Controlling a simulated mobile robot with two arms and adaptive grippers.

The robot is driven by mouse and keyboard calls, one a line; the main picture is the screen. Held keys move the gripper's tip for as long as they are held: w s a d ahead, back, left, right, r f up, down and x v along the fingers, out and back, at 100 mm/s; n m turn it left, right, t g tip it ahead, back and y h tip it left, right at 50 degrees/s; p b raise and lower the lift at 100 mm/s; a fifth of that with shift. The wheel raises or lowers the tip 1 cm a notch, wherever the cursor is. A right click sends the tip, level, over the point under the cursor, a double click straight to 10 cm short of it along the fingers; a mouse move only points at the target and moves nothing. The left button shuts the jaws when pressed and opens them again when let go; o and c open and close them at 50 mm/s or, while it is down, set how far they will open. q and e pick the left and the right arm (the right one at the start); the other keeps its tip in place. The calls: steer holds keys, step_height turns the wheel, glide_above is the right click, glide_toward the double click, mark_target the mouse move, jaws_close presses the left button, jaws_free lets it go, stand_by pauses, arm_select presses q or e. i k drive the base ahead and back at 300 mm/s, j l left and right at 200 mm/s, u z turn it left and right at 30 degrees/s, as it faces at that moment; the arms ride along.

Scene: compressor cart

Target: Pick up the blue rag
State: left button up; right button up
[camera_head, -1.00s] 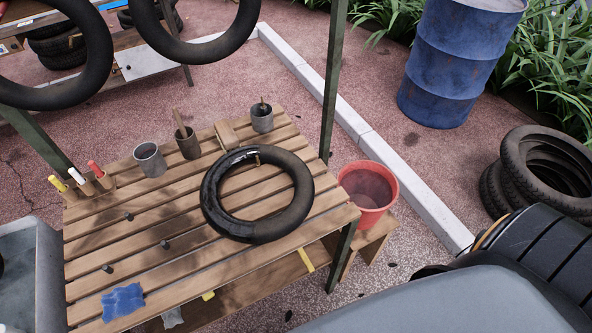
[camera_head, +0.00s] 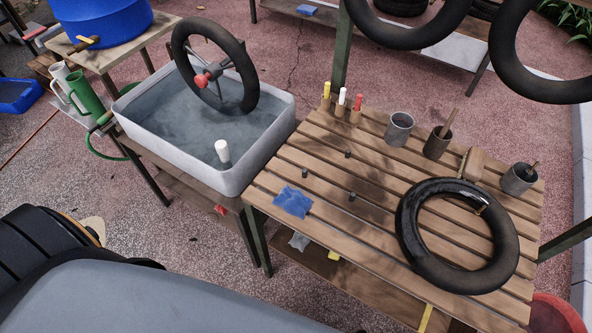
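The blue rag (camera_head: 292,201) lies crumpled and flat on the near left part of the slatted wooden table (camera_head: 345,215). It is close to the table's left edge, beside the grey water tub. Nothing covers it. Neither of my grippers shows in the head view, so I cannot see their state. Another blue piece (camera_head: 308,10) lies on a low bench far at the back, too small to identify.
A black inner tube (camera_head: 408,238) lies on the table's right. Metal cups (camera_head: 398,131) and coloured markers (camera_head: 342,97) stand along the back. The water tub (camera_head: 232,182) with a wheel (camera_head: 250,90) above it stands left. A red bucket (camera_head: 556,314) is low right.

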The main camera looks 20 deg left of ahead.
mark_target(294, 202)
steer(key=u, duration=0.75)
